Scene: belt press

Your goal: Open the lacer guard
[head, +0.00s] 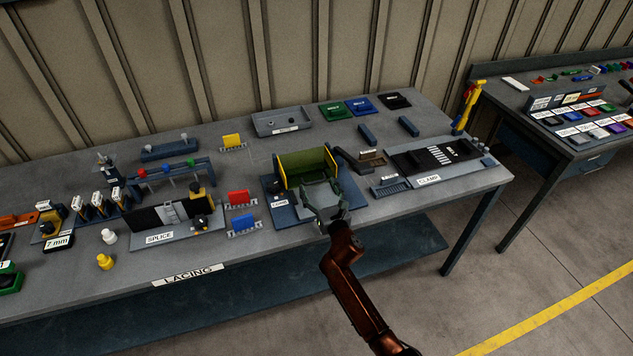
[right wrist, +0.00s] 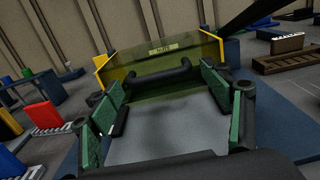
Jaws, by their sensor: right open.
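The lacer guard (head: 307,162) is a yellow, see-through panel with yellow side edges, on a dark blue base near the middle of the bench. In the right wrist view the guard (right wrist: 180,52) stands ahead of me, a label on its upper part and a dark bar handle (right wrist: 150,77) across its front. My right gripper (head: 319,192) is in front of the guard, its fingers pointing at it. In the right wrist view the gripper (right wrist: 160,98) is open and empty, the handle just beyond or between its fingertips; contact is unclear. My left gripper is not in view.
The splice plate (head: 178,221) lies left of the lacer, with red and blue pieces between them. The clamp plate (head: 432,160) lies to the right. A grey tray (head: 282,121) and several coloured blocks are behind. The bench's front edge runs below my right gripper.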

